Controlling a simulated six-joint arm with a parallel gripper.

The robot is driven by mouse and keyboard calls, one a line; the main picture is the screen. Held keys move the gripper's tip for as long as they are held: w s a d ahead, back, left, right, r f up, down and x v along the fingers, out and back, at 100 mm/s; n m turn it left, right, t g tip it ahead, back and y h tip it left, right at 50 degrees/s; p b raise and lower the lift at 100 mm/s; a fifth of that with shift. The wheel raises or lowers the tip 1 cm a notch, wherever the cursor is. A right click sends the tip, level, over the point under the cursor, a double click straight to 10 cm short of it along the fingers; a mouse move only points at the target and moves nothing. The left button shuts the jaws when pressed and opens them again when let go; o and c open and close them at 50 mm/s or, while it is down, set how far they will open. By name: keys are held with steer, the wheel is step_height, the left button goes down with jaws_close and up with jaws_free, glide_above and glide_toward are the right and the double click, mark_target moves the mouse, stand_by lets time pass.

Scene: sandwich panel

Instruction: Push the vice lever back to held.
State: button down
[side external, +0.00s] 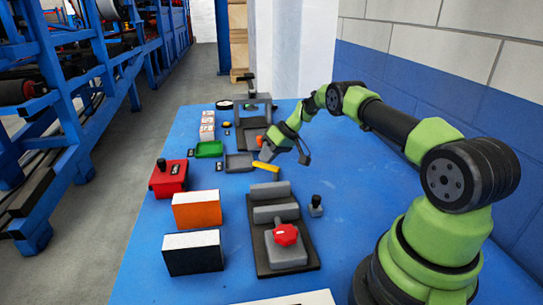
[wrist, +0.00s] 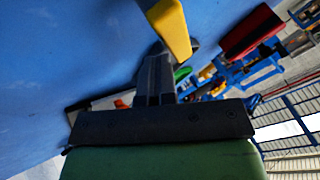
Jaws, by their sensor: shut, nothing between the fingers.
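A grey vice (side external: 276,212) stands on a dark base plate at the front of the bench, with a red star-shaped knob (side external: 286,235) on its near end. A small post with a black knob (side external: 316,202) stands just right of it; I cannot tell which part is the vice lever. My gripper (side external: 266,156) is beyond the vice, shut and empty, low over the bench beside a yellow bar (side external: 265,167). In the wrist view the shut fingers (wrist: 157,55) point at the yellow bar (wrist: 172,30); I cannot tell if they touch.
An orange box (side external: 196,211), a black box (side external: 193,257) and a red box with a black knob (side external: 168,178) line the bench's left side.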

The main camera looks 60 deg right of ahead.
steer(key=shift+w+a, duration=0.25)
steer(key=shift+a, duration=0.7)
steer(key=shift+d, duration=0.1)
steer(key=shift+s+d, duration=0.1)
steer(key=shift+s, duration=0.7)
steer(key=shift+r, duration=0.1)
steer(key=v, duration=0.9)
steer(key=shift+s+d+r, duration=0.2)
steer(key=shift+r, duration=0.1)
